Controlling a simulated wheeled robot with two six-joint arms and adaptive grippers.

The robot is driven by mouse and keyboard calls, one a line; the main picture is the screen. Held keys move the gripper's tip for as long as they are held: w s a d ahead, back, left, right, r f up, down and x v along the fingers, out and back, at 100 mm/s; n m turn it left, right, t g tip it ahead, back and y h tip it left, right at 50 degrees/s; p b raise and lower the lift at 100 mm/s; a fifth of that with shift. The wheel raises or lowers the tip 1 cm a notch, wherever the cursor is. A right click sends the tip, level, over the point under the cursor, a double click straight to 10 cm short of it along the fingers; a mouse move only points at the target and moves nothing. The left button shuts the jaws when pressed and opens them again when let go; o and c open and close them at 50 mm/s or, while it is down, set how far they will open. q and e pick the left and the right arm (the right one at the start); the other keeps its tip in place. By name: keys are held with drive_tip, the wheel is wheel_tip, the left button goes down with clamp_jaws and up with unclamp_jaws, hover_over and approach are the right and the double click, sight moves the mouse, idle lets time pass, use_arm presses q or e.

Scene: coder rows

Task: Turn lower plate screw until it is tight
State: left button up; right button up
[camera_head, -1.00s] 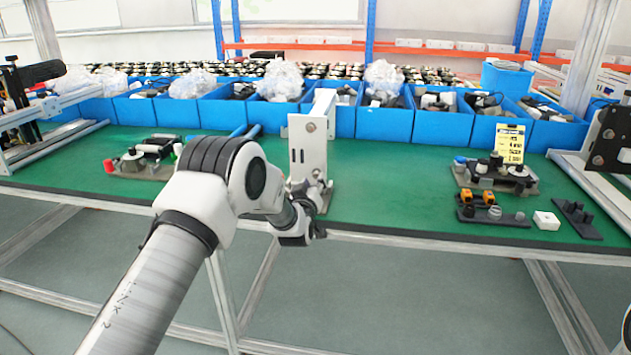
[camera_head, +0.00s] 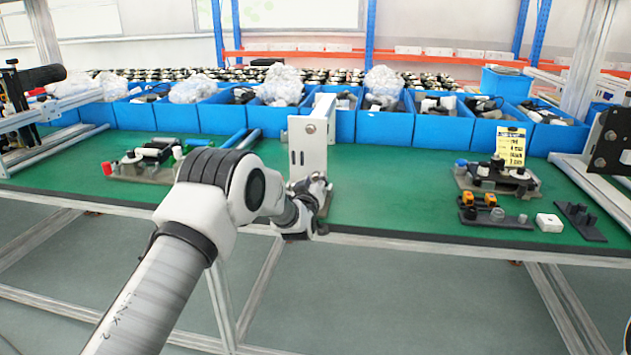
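An upright white metal plate (camera_head: 308,140) stands on the green table, with a round screw head near its top and dark slots at its left side. My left gripper (camera_head: 319,186) is at the lower part of this plate, in front of it and close to its base. The wrist and fingers cover the lower plate, so the lower screw is hidden. The gripper is small and partly turned away, so its fingers do not show clearly as open or shut. My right gripper is out of view.
Blue bins (camera_head: 385,125) line the back of the green table (camera_head: 400,195). A part fixture (camera_head: 150,165) stands at left. At right are another fixture (camera_head: 500,177), a yellow label (camera_head: 511,143), a white block (camera_head: 549,222) and black holders (camera_head: 578,221). The table between plate and right fixture is clear.

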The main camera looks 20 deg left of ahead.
use_arm(q)
clamp_jaws()
drive_tip(key=shift+r+m+p, duration=0.1)
drive_tip(key=shift+m+p, duration=0.2)
drive_tip(key=shift+m, duration=0.3)
drive_tip(key=m+p, duration=0.1)
drive_tip(key=m, duration=0.3)
drive_tip(key=m+p, duration=0.1)
drive_tip(key=m, duration=0.3)
unclamp_jaws()
